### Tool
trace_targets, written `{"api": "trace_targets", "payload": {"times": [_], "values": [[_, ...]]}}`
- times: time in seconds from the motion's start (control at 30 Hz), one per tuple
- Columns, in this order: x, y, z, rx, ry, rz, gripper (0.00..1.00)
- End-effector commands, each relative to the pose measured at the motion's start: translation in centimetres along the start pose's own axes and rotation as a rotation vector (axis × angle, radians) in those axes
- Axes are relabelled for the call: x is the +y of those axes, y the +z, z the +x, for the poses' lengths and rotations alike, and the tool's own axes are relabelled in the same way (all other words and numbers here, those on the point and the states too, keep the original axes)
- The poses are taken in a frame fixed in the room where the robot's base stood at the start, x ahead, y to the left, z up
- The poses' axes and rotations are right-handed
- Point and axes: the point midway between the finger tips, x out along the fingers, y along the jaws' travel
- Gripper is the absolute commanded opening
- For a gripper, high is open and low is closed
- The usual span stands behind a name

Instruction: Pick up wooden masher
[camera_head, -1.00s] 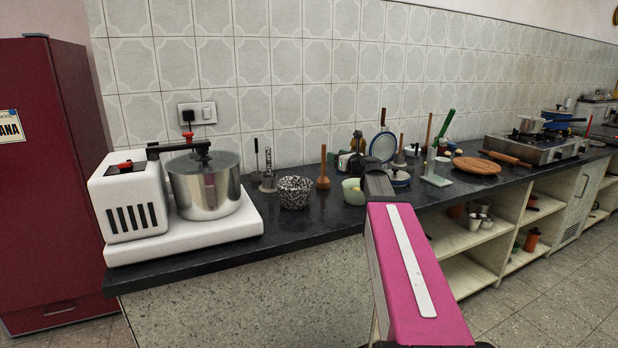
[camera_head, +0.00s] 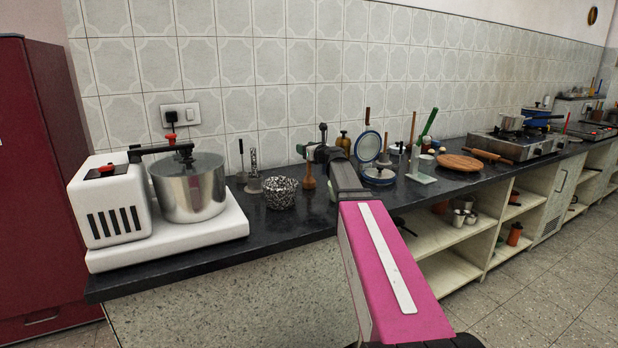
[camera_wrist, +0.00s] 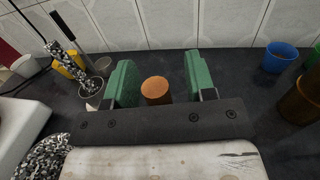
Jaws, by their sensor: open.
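The wooden masher (camera_head: 308,177) stands upright on the dark counter, just right of a speckled bowl, in the head view. My gripper (camera_head: 316,152) is over its upper end and hides part of it. In the wrist view the masher's round brown wooden end (camera_wrist: 156,89) shows between the two green fingers of my gripper (camera_wrist: 161,80). The fingers are open, with a gap on both sides of the wood. The gap on the left is smaller than the one on the right. The masher's lower part is hidden in the wrist view.
The speckled bowl (camera_head: 281,194) stands close on the left, with a white wet grinder (camera_head: 120,212) beyond it. In the wrist view, a blue cup (camera_wrist: 281,57) and an amber container (camera_wrist: 299,101) stand to the right. The tiled wall (camera_head: 300,60) is behind.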

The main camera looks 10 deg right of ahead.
Motion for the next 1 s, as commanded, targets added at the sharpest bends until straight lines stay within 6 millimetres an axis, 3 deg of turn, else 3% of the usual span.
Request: {"api": "trace_targets", "payload": {"times": [0.17, 0.3, 0.33, 0.77, 1.0], "values": [[0.0, 0.0, 0.0, 0.0, 0.0, 0.0, 0.5], [0.0, 0.0, 0.0, 0.0, 0.0, 0.0, 0.05], [0.0, 0.0, -0.1, 0.0, 0.0, 0.0, 0.0], [0.0, 0.4, 0.0, -0.001, 0.0, 0.0, 0.0], [0.0, 2.8, 0.0, -0.003, 0.001, 0.0, 0.0]]}}
